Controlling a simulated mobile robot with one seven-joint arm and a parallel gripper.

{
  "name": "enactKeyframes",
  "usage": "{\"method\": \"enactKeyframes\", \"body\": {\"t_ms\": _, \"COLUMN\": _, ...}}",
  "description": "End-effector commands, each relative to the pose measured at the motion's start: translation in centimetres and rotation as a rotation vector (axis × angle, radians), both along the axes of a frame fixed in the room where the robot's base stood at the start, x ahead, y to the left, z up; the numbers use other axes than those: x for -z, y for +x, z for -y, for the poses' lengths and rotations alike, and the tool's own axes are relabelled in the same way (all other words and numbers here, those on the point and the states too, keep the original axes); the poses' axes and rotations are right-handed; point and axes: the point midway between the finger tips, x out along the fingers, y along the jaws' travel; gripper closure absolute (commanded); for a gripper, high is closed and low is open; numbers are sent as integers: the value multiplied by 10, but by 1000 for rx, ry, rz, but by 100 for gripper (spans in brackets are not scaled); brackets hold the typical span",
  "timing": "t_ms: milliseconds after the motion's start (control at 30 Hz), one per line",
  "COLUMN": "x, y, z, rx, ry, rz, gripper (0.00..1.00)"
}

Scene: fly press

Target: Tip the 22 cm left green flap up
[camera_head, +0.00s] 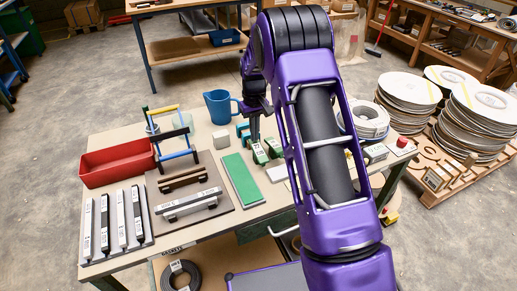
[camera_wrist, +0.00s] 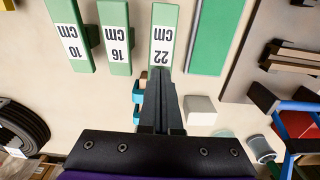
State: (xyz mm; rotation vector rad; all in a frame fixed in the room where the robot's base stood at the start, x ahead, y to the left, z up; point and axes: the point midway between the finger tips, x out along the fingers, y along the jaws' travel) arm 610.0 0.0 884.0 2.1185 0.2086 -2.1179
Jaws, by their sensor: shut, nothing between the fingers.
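The left green flap, a narrow bar with a white "22 cm" label, lies flat on the table in the head view (camera_head: 259,154). In the wrist view the 22 cm flap (camera_wrist: 165,22) is at the top middle, beside the 16 cm flap (camera_wrist: 114,22) and the 10 cm flap (camera_wrist: 66,18). My gripper (camera_wrist: 159,72) is shut and empty, pointing down. Its fingertips are at the labelled end of the 22 cm flap, overlapping it in the picture; I cannot tell if they touch. In the head view my gripper (camera_head: 255,139) is just behind that flap, and my arm covers much of the right side.
Teal pieces (camera_wrist: 137,92) stand close beside my fingers. A pale cube (camera_wrist: 200,109) is on the other side. A wide green panel (camera_head: 241,178) lies left of the flaps. A blue jug (camera_head: 217,106) and red bin (camera_head: 116,163) stand further left.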

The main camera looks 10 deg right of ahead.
Motion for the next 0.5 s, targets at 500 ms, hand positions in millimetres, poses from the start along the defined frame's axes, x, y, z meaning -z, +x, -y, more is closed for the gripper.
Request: {"method": "enactKeyframes", "body": {"t_ms": 500, "x": 9, "y": 0, "z": 0, "rx": 0, "ry": 0, "rz": -1, "gripper": 100}}
